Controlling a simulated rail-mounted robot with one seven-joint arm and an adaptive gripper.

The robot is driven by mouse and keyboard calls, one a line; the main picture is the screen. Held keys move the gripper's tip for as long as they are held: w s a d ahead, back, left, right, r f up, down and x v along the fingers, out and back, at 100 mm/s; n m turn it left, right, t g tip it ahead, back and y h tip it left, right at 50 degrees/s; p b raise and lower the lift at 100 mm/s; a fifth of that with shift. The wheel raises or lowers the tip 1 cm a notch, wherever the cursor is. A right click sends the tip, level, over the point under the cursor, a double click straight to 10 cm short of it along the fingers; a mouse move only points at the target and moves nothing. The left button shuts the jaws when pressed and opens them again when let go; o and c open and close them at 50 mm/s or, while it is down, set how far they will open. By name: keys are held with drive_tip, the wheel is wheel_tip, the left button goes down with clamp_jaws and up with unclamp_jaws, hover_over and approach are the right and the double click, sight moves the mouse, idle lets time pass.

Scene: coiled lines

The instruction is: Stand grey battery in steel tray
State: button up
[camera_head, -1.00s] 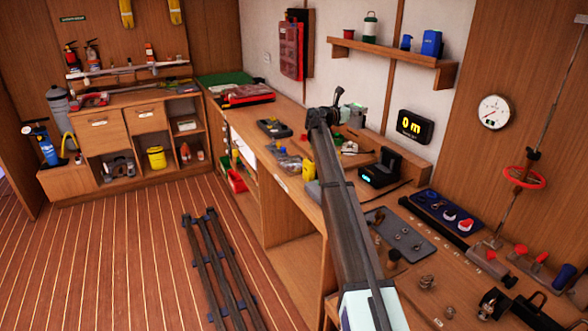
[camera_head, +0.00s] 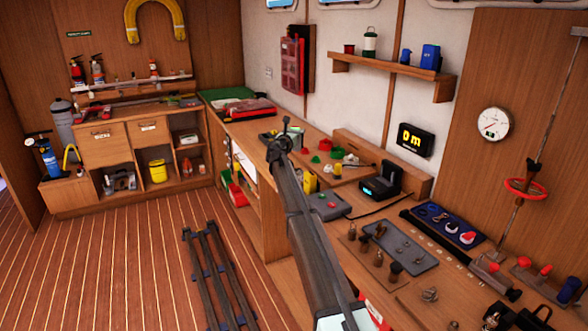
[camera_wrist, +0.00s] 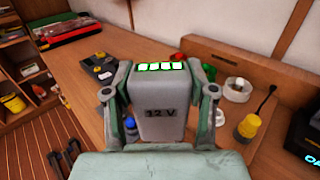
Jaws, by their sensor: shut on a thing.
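A grey battery (camera_wrist: 160,105) marked "12 V", with a green-and-white top, fills the middle of the wrist view. My gripper (camera_wrist: 160,88) is shut on it, one finger on each side. The battery appears upright, above the wooden bench; its lower end is hidden by my gripper. In the head view my gripper (camera_head: 283,135) is over the far part of the bench, and the battery cannot be made out there. A flat grey tray (camera_head: 418,257) with small metal parts lies on the near bench. I cannot tell whether it is the steel tray.
A dark box (camera_wrist: 103,68) lies beyond my gripper at left. A black device (camera_head: 381,186) with a lit display stands on the bench. Bare bench (camera_wrist: 80,80) shows left of the battery.

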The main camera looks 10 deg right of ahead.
wheel_tip(320, 180, down, 15)
drive_tip(key=shift+f+p, duration=0.15)
drive_tip(key=shift+p, duration=0.7)
drive_tip(key=shift+f, duration=0.1)
drive_tip(key=shift+f, duration=0.15)
drive_tip(key=o, duration=1.4)
drive_tip(key=shift+r, duration=0.2)
drive_tip(key=b+v, duration=0.2)
drive_tip(key=v, duration=1)
drive_tip(key=shift+b, duration=0.4)
